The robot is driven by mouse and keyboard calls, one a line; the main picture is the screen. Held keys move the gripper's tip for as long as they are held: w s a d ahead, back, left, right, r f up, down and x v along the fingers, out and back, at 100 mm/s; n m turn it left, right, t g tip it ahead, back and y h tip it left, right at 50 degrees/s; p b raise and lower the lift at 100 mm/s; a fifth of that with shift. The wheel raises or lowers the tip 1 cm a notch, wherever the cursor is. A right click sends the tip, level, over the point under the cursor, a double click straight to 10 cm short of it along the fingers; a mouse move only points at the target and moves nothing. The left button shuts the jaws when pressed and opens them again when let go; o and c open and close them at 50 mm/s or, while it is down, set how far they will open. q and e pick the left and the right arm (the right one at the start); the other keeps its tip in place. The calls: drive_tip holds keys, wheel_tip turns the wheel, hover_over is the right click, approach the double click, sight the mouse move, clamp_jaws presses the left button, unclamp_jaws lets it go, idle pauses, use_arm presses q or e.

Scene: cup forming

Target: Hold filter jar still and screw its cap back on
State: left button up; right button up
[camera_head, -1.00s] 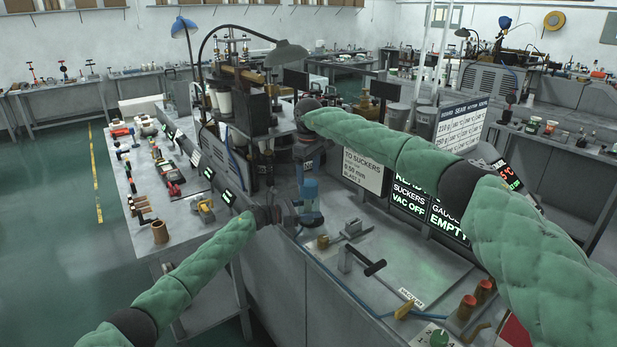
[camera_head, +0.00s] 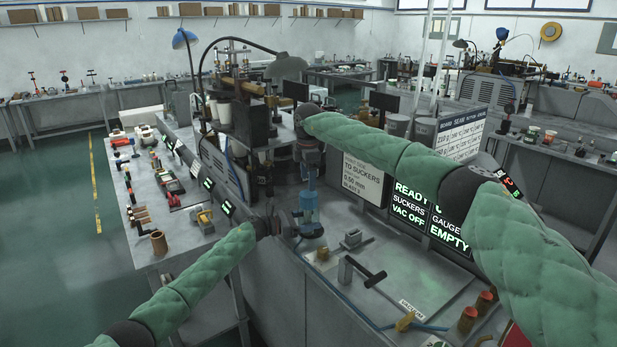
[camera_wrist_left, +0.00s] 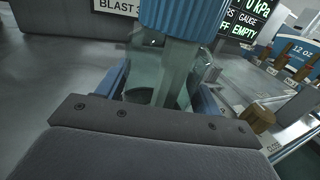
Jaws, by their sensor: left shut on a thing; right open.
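The filter jar (camera_wrist_left: 145,68) is clear, with a blue ribbed cap (camera_wrist_left: 183,18) above it in the left wrist view. In the head view the blue cap (camera_head: 308,202) is small, above the jar at the bench's near-left corner. My left gripper (camera_head: 289,228) is shut on the jar from the left; its blue finger pads (camera_wrist_left: 165,88) are on either side of the glass. My right gripper (camera_head: 309,172) is open and points down from above, over the cap. Whether its fingers touch the cap is too small to tell. Whether the cap's thread is engaged is hidden.
Lit displays (camera_head: 425,215) stand behind. A side table (camera_head: 165,190) with tools lies left.

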drive_tip(key=n, duration=0.7)
drive_tip(key=shift+r, duration=0.1)
drive_tip(key=n, duration=0.5)
drive_tip(key=shift+n, duration=0.4)
drive_tip(key=n, duration=0.6)
drive_tip(key=shift+n, duration=0.4)
drive_tip(key=n, duration=0.5)
drive_tip(key=shift+n, duration=0.3)
drive_tip(key=n, duration=0.7)
drive_tip(key=shift+d, duration=0.1)
drive_tip(key=n, duration=0.5)
drive_tip(key=shift+n, duration=0.3)
drive_tip(key=n, duration=0.5)
drive_tip(key=shift+n, duration=0.3)
drive_tip(key=n, duration=0.5)
drive_tip(key=shift+s+n, duration=0.1)
drive_tip(key=shift+n, duration=0.2)
